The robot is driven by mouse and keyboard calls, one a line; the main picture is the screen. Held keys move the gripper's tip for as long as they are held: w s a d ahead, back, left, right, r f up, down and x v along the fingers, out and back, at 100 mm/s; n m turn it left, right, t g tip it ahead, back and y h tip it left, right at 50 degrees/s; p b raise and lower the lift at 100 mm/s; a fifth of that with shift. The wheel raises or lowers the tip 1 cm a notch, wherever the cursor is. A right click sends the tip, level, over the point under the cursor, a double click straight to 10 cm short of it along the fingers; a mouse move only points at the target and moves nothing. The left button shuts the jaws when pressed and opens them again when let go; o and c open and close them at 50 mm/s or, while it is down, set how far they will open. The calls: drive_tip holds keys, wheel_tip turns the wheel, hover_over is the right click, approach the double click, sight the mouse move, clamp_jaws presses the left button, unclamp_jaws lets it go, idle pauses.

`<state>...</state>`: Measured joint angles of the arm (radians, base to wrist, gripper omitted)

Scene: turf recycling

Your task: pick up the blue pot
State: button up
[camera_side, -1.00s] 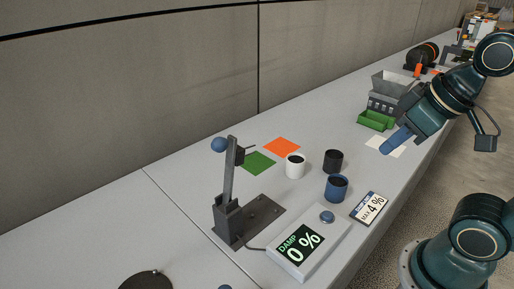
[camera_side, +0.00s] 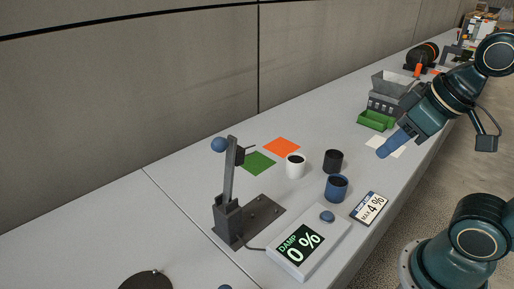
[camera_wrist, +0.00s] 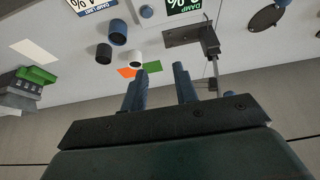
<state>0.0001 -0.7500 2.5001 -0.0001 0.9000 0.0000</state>
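The blue pot (camera_side: 336,189) stands upright on the grey bench, just behind the damp meter, with a dark opening at its top. It also shows in the wrist view (camera_wrist: 118,33), toward the top left. My gripper (camera_side: 382,152) is above the bench, to the right of the blue pot and apart from it. In the wrist view, my gripper's two blue fingers (camera_wrist: 161,69) stand apart with nothing between them.
A black pot (camera_side: 333,161) and a white pot (camera_side: 295,167) stand close behind the blue pot. A damp meter (camera_side: 304,247) reads 0 %, beside a "MAX 4 %" card (camera_side: 369,208). A lever stand (camera_side: 229,190), green (camera_side: 258,163) and orange (camera_side: 282,147) squares lie left.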

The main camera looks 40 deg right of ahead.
drive_tip(key=o, duration=1.1)
drive_tip(key=shift+w, duration=0.1)
drive_tip(key=n+g, duration=0.6)
drive_tip(key=n, duration=1.4)
hover_over(337, 181)
wheel_tip(337, 181, down, 17)
drive_tip(key=shift+f, duration=4.3)
drive_tip(key=shift+f, duration=0.1)
